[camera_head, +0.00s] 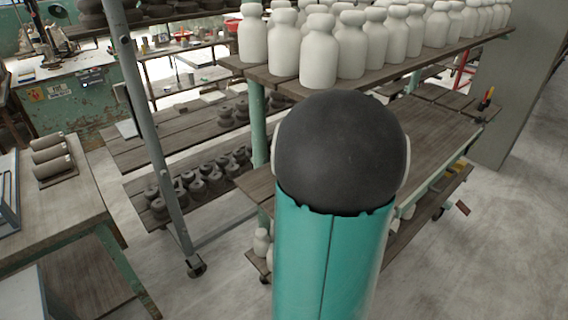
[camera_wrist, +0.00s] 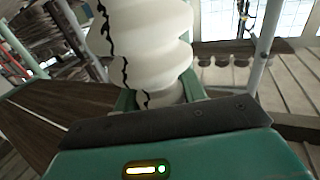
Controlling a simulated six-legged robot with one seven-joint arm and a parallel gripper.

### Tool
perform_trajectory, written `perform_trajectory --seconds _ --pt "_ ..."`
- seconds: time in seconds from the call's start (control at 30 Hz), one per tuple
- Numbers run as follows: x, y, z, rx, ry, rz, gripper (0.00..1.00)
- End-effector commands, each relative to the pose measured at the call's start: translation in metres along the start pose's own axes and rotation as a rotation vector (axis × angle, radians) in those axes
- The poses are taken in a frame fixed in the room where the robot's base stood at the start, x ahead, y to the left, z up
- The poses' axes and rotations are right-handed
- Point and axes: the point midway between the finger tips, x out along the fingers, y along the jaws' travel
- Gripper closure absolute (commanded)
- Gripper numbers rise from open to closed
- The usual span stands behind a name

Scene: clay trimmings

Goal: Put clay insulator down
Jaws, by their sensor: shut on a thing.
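The clay insulator (camera_wrist: 150,38) is a cream-white, ribbed piece with a dark jagged line down its left side. It fills the upper middle of the wrist view, and its top runs out of the picture. My gripper (camera_wrist: 158,97) is shut on its lower end, with a green finger on each side. In the head view my own teal and black arm covers the middle, and neither my gripper nor the held insulator can be seen there.
A wooden rack shelf (camera_head: 285,88) carries several white bottle-shaped pieces (camera_head: 319,50). The plank shelf (camera_head: 440,125) below looks largely bare. Dark spool-shaped pieces (camera_head: 199,186) fill a lower shelf. A grey post (camera_head: 150,130) stands left. A table (camera_head: 65,205) holds three cylinders (camera_head: 50,155).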

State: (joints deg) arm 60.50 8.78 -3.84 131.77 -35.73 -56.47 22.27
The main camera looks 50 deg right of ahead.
Motion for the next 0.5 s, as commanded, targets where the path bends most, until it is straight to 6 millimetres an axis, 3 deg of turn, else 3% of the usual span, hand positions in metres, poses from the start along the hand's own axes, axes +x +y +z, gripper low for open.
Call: perform_trajectory --seconds 0.2,0.5 --pt "0.042 -0.015 0.025 0.003 -0.001 -0.001 1.00" --pt "0.073 -0.026 0.065 0.001 0.002 0.000 1.00"
